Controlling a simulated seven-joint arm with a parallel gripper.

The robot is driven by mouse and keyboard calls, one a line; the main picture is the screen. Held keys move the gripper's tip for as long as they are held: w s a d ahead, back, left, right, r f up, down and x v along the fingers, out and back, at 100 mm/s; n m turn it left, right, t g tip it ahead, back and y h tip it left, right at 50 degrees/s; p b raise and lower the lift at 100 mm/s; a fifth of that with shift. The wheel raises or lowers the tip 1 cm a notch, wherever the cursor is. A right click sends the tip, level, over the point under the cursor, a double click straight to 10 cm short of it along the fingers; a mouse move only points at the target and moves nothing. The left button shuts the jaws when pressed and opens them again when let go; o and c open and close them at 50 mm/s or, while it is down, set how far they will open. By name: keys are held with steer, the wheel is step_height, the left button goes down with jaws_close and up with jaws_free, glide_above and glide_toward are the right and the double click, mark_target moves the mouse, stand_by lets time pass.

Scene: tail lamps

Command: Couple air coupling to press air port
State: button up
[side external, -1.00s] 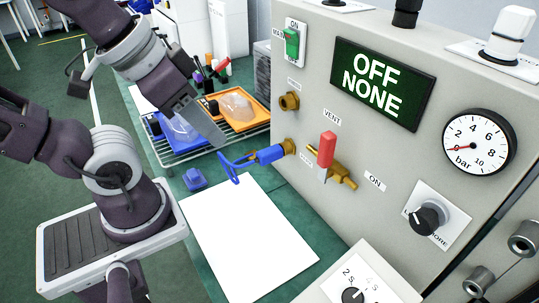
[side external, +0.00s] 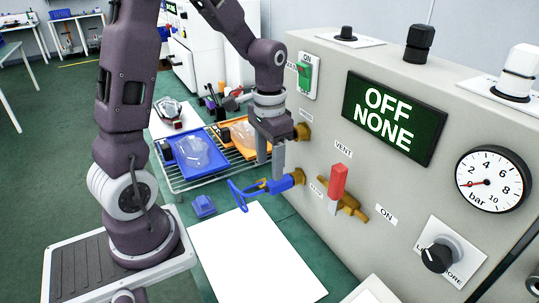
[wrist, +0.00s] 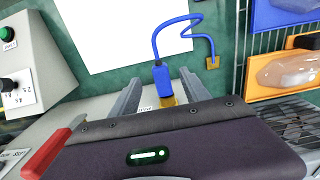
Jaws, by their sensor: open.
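The blue air coupling (side external: 283,183) lies level at the lower brass port (side external: 298,177) on the panel front, its blue hose (side external: 238,196) looping down toward the table. In the wrist view the coupling (wrist: 162,82) meets brass (wrist: 168,101) at its end; whether it is locked on cannot be told. My gripper (side external: 271,168) points down at the coupling. In the wrist view its open fingers (wrist: 160,76) stand on either side of the coupling, with a gap on each side.
The red-handled valve (side external: 339,183) sticks out just right of the coupling. The panel sign (side external: 393,115) reads OFF NONE and the gauge (side external: 491,180) stands near zero. Blue (side external: 172,164) and orange trays sit on a wire rack behind. A white sheet (side external: 255,255) lies clear in front.

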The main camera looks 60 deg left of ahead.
mark_target(269, 184)
step_height(269, 184, down, 6)
steer(key=shift+r, duration=0.25)
steer(key=shift+s, duration=0.1)
jaws_close()
